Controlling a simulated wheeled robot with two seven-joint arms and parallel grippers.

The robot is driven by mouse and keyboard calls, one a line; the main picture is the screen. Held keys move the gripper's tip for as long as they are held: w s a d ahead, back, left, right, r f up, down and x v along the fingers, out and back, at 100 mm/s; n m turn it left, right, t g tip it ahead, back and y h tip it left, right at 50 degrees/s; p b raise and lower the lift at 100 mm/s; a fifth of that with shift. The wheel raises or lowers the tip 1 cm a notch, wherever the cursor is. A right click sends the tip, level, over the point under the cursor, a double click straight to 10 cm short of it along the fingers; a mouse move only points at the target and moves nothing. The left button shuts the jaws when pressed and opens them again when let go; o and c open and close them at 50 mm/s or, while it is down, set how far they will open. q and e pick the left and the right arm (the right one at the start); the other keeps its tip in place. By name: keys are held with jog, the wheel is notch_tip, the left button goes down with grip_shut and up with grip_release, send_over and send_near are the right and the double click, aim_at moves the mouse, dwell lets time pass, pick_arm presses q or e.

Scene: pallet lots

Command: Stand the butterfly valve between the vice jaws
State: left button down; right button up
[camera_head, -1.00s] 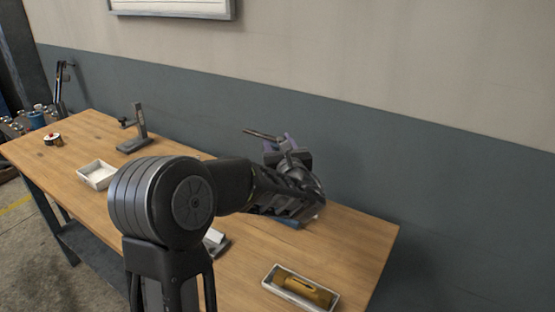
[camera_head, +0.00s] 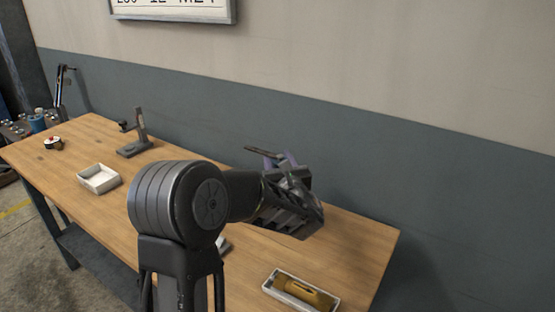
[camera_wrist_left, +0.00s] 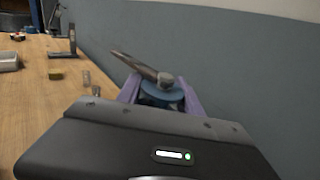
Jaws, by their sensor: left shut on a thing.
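My left gripper (camera_head: 291,160) has purple fingers and is shut on the butterfly valve, above the right part of the bench. In the head view the valve's dark lever (camera_head: 262,152) sticks out to the left of the fingers; my wrist hides most of the rest. In the left wrist view the butterfly valve (camera_wrist_left: 168,95) shows a blue rounded part and a grey lever pointing up and left, between the purple fingers (camera_wrist_left: 160,92). My right gripper is not in view.
The wooden bench (camera_head: 345,245) runs along a wall. A tray (camera_head: 270,289) with a brass-coloured part lies at the front right. A white tray (camera_head: 98,187), a grey stand (camera_head: 136,145) and a small round item (camera_head: 53,144) stand to the left.

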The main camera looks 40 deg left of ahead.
pick_arm(q)
jog(key=shift+f, duration=0.2)
jog(key=c, duration=0.8)
grip_release()
jog(key=shift+o, duration=0.2)
jog(key=shift+r, duration=0.15)
jog(key=shift+r, duration=0.25)
jog(key=v, duration=1.2)
jog(key=shift+f+b, duration=0.15)
jog(key=shift+b, duration=0.2)
